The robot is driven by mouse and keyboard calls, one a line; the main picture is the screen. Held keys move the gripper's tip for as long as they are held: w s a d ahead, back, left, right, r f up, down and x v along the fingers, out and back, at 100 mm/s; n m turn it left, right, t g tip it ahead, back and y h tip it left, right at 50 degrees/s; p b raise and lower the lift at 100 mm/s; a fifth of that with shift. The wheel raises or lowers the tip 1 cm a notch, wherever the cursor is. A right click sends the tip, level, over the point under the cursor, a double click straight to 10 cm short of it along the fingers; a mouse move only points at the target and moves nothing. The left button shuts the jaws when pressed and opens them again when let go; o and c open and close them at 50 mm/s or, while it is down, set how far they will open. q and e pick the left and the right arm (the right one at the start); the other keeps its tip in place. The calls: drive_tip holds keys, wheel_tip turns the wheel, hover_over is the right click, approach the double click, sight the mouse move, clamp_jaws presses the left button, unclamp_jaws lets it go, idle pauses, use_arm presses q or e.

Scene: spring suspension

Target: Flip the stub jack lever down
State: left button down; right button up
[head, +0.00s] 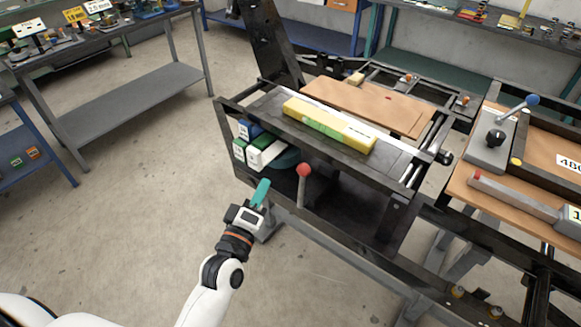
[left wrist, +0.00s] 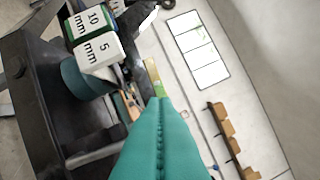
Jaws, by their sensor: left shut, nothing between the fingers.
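A lever with a red ball knob (head: 304,170) stands about upright at the front side of the black bench frame (head: 340,213). I cannot tell from the picture whether it is the stub jack lever. My left gripper (head: 262,190) has teal fingers and is shut and empty. It is to the left of the red knob and apart from it in the head view. In the left wrist view the shut fingers (left wrist: 160,112) fill the lower middle, and the red knob does not show. My right gripper is not in view.
Marked blocks (head: 262,152) sit inside the frame; "10 mm" and "5 mm" blocks (left wrist: 97,50) show in the left wrist view. A yellow-green bar (head: 330,125) lies on top. A blue-knobbed lever (head: 532,100) stands at the right.

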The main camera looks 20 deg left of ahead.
use_arm(q)
drive_tip(key=shift+w, duration=0.15)
drive_tip(key=w+r+p, duration=0.2)
drive_tip(key=w+p, duration=0.2)
drive_tip(key=w, duration=0.6)
drive_tip(key=d, duration=0.1)
drive_tip(key=s+d+f, duration=0.1)
drive_tip(key=d+f, duration=0.1)
drive_tip(key=d, duration=0.1)
drive_tip(key=shift+s+f+p, duration=0.2)
drive_tip(key=shift+s+p, duration=0.1)
drive_tip(key=shift+p, duration=0.05)
drive_tip(key=shift+a, duration=0.1)
